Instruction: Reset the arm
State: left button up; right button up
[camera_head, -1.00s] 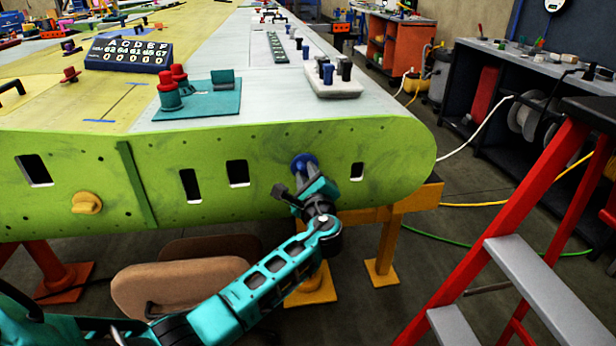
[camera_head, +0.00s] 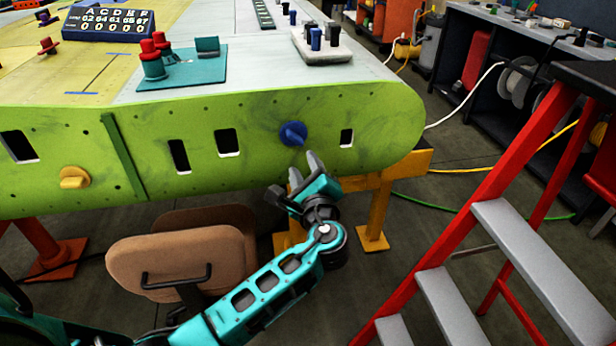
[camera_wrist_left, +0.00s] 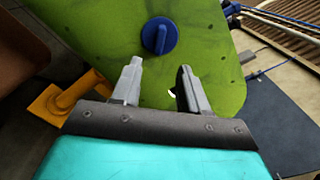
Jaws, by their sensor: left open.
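My left gripper (camera_head: 305,166) is open and empty in the head view, just below and in front of a blue knob (camera_head: 293,133) on the green wing end panel (camera_head: 255,168). In the left wrist view the two grey fingers of the left gripper (camera_wrist_left: 158,88) stand apart. The blue knob (camera_wrist_left: 159,36) shows beyond and above their tips, clear of them, on the green panel (camera_wrist_left: 215,60). My right gripper is in neither view.
A yellow knob (camera_head: 74,178) sits on the panel at left. A red stepladder (camera_head: 440,245) stands at right. A tan padded object (camera_head: 180,262) is below the panel, near my left arm. A yellow support (camera_head: 374,215) stands under the wing.

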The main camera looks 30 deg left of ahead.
pick_arm(q)
jog(key=shift+v, duration=1.65)
jog(key=s+d+f+n+g+h, duration=0.2)
jog(key=s+f+n+h, duration=0.3)
jog(key=f, duration=0.4)
jog(key=s+d+f+n+g+h, duration=0.2)
jog(key=s+f+n+h, duration=0.25)
jog(key=s+f, duration=0.45)
jog(key=s+d+f+n+h, duration=0.1)
jog(key=s+n+h, duration=0.2)
jog(key=s+n, duration=0.3)
jog(key=shift+f+n, duration=0.35)
jog(key=shift+n, duration=0.4)
jog(key=shift+s, duration=0.15)
